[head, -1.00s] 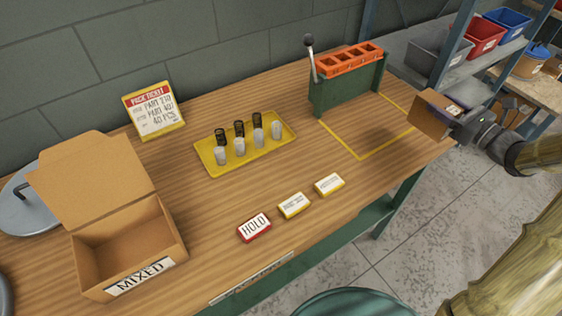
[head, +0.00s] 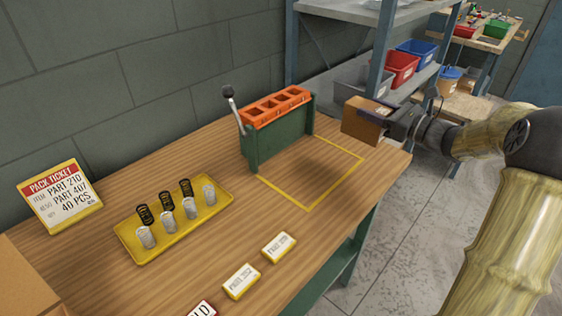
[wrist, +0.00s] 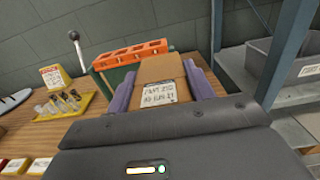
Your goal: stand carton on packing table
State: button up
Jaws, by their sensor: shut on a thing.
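My gripper (head: 396,120) is shut on a small brown carton (head: 363,126) at the right end of the packing table. The carton also shows in the wrist view (wrist: 169,69), between the two purple fingers, with a white handwritten label facing the camera. In the head view the carton appears over the table's right back area, beside the yellow outlined rectangle (head: 308,207). I cannot tell whether its underside touches the wood. The packing table (head: 190,285) has a wooden top.
A green fixture with an orange slotted top (head: 278,132) and a lever stands left of the carton. A yellow tray (head: 150,252) holds several springs. Small label blocks (head: 241,281) lie in front. A pack ticket (head: 60,195) stands at left. A shelf with bins (head: 400,68) is behind.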

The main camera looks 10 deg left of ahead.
aim_at(370, 130)
jog(key=shift+f+b, duration=0.55)
jog(key=shift+f, duration=2.45)
jog(key=shift+f+b, duration=0.3)
jog(key=shift+f, duration=1.6)
jog(key=o, duration=1.4)
jog(key=shift+f, duration=0.15)
jog(key=v, duration=1.2)
jog(key=shift+p, duration=0.3)
